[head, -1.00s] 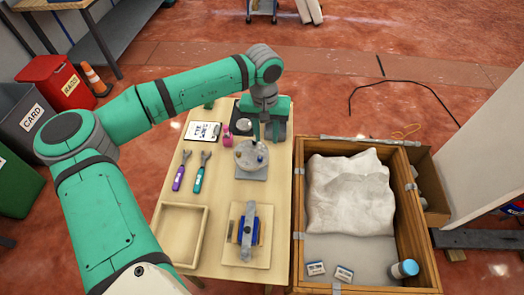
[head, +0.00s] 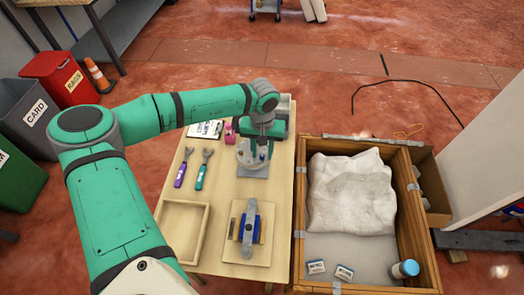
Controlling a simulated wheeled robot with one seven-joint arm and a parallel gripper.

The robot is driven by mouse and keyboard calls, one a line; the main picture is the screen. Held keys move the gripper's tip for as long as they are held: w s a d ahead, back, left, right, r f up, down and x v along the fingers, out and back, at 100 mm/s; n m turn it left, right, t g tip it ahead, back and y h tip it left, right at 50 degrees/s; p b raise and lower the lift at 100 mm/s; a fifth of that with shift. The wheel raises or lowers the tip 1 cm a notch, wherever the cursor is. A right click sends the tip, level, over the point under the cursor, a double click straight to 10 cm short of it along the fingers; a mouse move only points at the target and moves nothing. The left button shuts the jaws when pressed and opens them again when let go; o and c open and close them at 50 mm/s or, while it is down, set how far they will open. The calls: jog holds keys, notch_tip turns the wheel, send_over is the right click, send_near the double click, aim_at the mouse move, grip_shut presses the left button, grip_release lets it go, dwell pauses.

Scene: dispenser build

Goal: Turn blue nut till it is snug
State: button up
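A round grey fixture (head: 246,160) stands on a grey square plate on the wooden table. A small blue piece (head: 262,154), which looks like the blue nut, shows on its right side. My gripper (head: 259,143) points down over the fixture, close above or at the blue piece. The arm and gripper cover the back of the fixture. The fingers are too small to tell whether they are open, shut or touching the nut.
A purple-handled wrench (head: 180,172) and a teal-handled wrench (head: 201,173) lie left of the fixture. A wooden tray (head: 160,232) and a board with a blue-and-grey clamp-like device (head: 250,228) are nearer. A large wooden crate (head: 298,215) stands on the right.

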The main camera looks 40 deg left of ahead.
grip_shut()
jog(key=shift+f, duration=0.1)
dwell(0.3)
jog(key=m, duration=0.5)
jog(key=shift+s+d+m, duration=0.1)
jog(key=shift+m, duration=0.2)
jog(key=m, duration=0.6)
dwell(0.4)
grip_release()
